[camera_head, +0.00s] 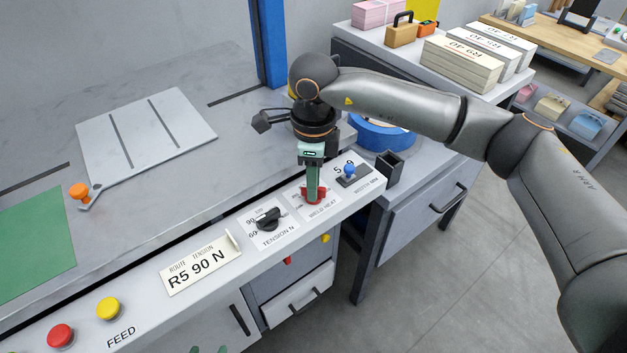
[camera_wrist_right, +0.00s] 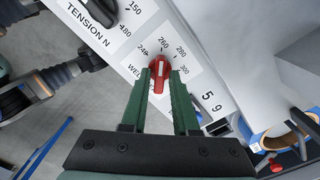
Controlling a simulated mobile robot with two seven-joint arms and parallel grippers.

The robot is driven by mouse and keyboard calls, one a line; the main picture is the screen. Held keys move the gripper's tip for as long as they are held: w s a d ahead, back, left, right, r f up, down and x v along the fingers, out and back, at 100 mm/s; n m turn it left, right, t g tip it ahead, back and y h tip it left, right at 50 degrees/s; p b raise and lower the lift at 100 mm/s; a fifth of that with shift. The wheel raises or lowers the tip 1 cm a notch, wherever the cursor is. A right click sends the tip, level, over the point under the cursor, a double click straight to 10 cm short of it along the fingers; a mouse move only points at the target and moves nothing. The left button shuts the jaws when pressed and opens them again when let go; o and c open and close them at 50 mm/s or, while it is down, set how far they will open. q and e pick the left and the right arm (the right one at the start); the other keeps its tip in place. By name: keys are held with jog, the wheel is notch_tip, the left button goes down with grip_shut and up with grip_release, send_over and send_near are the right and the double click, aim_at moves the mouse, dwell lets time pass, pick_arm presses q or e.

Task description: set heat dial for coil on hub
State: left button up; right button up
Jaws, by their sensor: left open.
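The red weld heat dial (camera_head: 314,193) is on the sloped front panel. In the right wrist view the red dial (camera_wrist_right: 160,72) has a white pointer line aimed roughly at 260, on a scale reading 240 to 300. My right gripper (camera_head: 313,188) reaches down over it, with one green finger on each side of the knob in the wrist view (camera_wrist_right: 161,82); whether they press on it is unclear. A blue coil (camera_head: 387,136) sits behind the arm, partly hidden, and its edge shows in the wrist view (camera_wrist_right: 262,146). Only my left gripper's fingertips (camera_head: 208,350) show at the bottom edge.
The black tension dial (camera_head: 268,218) is left of the red dial, and a small blue-knobbed selector (camera_head: 349,171) is right. A card (camera_head: 200,267) reads R5 90 N. Yellow (camera_head: 108,308) and red (camera_head: 61,335) buttons are at lower left. A dark square cup (camera_head: 388,167) stands at the panel's right end.

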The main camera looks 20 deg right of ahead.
jog(key=shift+o, duration=1.1)
notch_tip(320, 180, up, 12)
jog(key=p, duration=0.1)
jog(key=shift+r, duration=0.25)
